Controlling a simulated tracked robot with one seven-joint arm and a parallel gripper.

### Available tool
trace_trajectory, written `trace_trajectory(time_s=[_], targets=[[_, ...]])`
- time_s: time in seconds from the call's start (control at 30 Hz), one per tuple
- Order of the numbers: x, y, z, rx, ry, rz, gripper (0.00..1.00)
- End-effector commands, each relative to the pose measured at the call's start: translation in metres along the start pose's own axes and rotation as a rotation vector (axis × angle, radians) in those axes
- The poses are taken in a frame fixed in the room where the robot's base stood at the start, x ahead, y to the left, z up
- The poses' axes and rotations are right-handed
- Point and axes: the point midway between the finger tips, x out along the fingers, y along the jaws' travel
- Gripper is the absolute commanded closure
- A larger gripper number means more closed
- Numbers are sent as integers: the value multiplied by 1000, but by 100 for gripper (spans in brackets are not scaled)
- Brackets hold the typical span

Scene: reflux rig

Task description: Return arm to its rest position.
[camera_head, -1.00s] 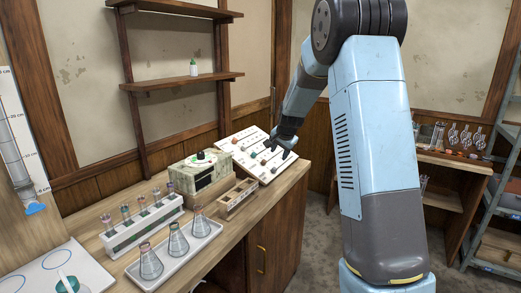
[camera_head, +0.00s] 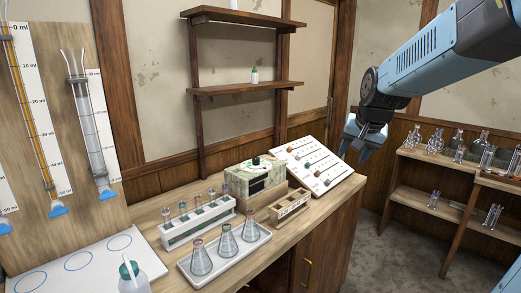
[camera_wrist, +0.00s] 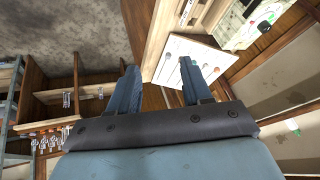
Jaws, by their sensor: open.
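My arm reaches in from the upper right of the head view, and my gripper (camera_head: 362,140) hangs in the air to the right of the bench's far end. In the wrist view my gripper (camera_wrist: 157,80) shows its two blue fingers apart with nothing held between them. Beyond the fingers lie the bench edge, the white sloped board and the floor. No finger touches anything that I can see.
The bench (camera_head: 330,212) carries a sloped white board (camera_head: 312,163), a boxy device (camera_head: 254,177), a rack of tubes (camera_head: 197,222) and a tray of flasks (camera_head: 267,236). A wooden shelf (camera_head: 245,87) hangs above. Low shelving with glassware (camera_head: 425,160) stands right. Floor between is open.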

Motion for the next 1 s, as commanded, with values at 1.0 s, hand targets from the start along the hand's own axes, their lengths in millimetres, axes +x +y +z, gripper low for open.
trace_trajectory(time_s=[1.0], targets=[[-103, 63, 188, -400, -27, 38, 51]])
